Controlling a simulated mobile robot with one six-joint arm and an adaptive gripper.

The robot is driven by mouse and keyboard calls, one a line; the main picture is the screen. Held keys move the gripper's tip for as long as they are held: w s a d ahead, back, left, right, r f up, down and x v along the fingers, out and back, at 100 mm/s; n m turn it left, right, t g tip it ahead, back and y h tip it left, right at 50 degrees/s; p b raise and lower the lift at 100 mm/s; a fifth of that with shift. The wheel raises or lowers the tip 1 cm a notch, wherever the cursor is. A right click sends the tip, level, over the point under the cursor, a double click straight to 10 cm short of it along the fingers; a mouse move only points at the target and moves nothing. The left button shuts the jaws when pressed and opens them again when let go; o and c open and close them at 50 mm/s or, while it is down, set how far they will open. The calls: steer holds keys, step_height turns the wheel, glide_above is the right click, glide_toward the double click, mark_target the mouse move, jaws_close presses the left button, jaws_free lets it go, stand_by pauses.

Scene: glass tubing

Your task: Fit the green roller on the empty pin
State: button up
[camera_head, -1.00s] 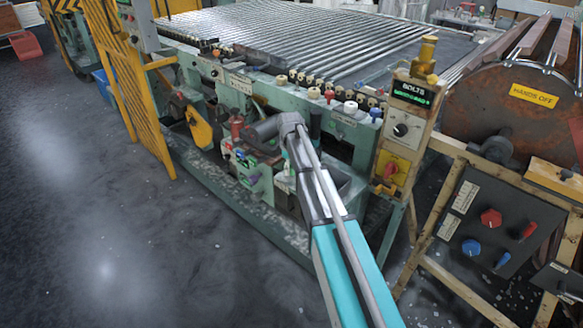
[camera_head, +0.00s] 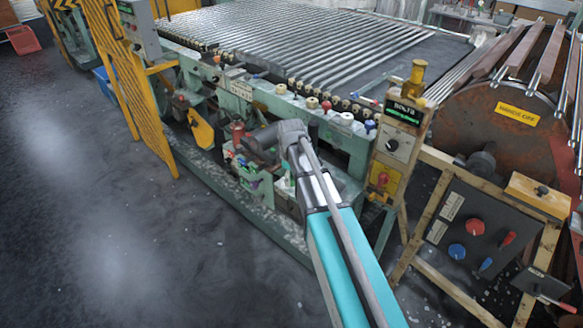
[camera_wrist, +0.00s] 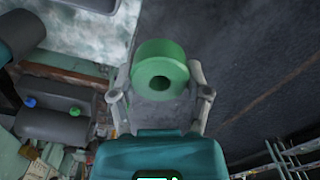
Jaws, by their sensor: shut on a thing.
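The green roller (camera_wrist: 155,52) is a short thick ring with a dark hole in its near face. It sits between the fingers of my gripper (camera_wrist: 162,78), which is shut on it in the wrist view. In the head view the roller and the fingers are hidden behind my own arm and wrist, in front of the machine. A row of rollers with pale, red and blue ones (camera_head: 326,106) runs along the machine's top front edge. I cannot tell which pin is empty.
The green machine frame (camera_head: 272,97) carries a bed of glass tubes (camera_head: 320,45). A control box marked BOLTS (camera_head: 397,140) stands on the right, beside a wooden frame with a knob panel (camera_head: 470,232). A yellow guard (camera_head: 125,85) is at left. Floor (camera_head: 110,240) is open at front left.

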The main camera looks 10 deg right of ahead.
steer(key=shift+s+a+r+p, duration=0.15)
steer(key=shift+s+r, duration=0.15)
steer(key=shift+s, duration=0.3)
steer(key=shift+s+r+p, duration=0.15)
steer(key=shift+s+r, duration=0.1)
steer(key=shift+s, duration=0.35)
steer(key=shift+s, duration=0.1)
